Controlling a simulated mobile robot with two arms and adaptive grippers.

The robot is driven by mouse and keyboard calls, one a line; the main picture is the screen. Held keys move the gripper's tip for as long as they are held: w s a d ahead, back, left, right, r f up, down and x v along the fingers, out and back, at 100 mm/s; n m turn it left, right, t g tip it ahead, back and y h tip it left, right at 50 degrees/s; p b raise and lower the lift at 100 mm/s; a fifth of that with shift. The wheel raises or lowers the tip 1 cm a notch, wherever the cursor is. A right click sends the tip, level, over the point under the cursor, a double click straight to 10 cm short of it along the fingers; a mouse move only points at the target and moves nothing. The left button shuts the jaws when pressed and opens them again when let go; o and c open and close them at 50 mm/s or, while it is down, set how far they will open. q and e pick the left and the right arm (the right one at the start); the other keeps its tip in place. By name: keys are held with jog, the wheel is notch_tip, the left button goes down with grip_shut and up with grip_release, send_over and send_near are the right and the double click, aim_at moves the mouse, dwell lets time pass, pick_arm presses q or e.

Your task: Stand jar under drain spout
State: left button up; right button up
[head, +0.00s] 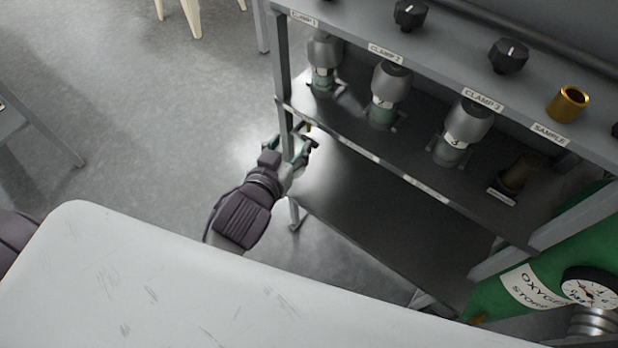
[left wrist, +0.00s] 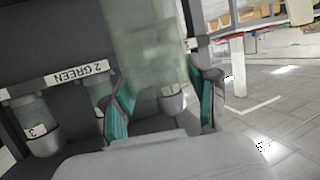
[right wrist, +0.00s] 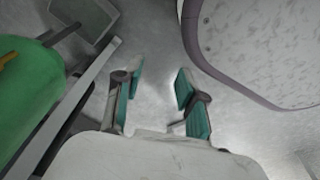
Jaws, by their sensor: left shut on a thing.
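A translucent pale green glass jar (left wrist: 148,45) stands between the fingers of my left gripper (left wrist: 162,100) in the left wrist view. My left gripper (head: 293,150) is shut on it at the left front post of the grey rack. In the head view the jar is mostly hidden by the gripper and post. A small brass tip (head: 308,127) shows just above the gripper, under the shelf edge; I cannot tell whether it is the drain spout. My right gripper (right wrist: 160,80) is open and empty over the floor in the right wrist view.
The rack's middle shelf (head: 415,165) bears several grey-topped bottles under clamp labels. Its dark lower shelf (head: 390,210) is bare. A green oxygen cylinder (head: 490,295) with a gauge (head: 590,289) stands at the right.

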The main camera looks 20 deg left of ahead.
pick_arm(q)
notch_tip(320, 180, down, 16)
jog(key=s+y+b, duration=0.1)
jog(key=s+b, duration=0.2)
jog(key=b, duration=0.4)
pick_arm(e)
jog(key=w+f, duration=0.2)
jog(key=w, duration=0.4)
pick_arm(q)
jog(key=shift+w+d+r+b+x, duration=0.15)
jog(key=shift+r+b+x, duration=0.3)
jog(key=shift+x, duration=2.6)
jog(key=shift+w+r+b+x, duration=0.2)
jog(key=shift+b+x, duration=0.45)
jog(key=shift+x, duration=2.4)
jog(key=shift+w+d+r+b+x, duration=0.1)
jog(key=shift+r+b+x, duration=0.4)
jog(key=shift+x, duration=2.6)
pick_arm(e)
notch_tip(320, 180, up, 10)
jog(key=w+a+t, duration=0.1)
jog(key=w, duration=0.1)
jog(key=shift+w, duration=0.4)
pick_arm(q)
jog(key=shift+s+f, duration=0.1)
jog(key=shift+f, duration=0.05)
pick_arm(e)
jog(key=shift+a, duration=0.1)
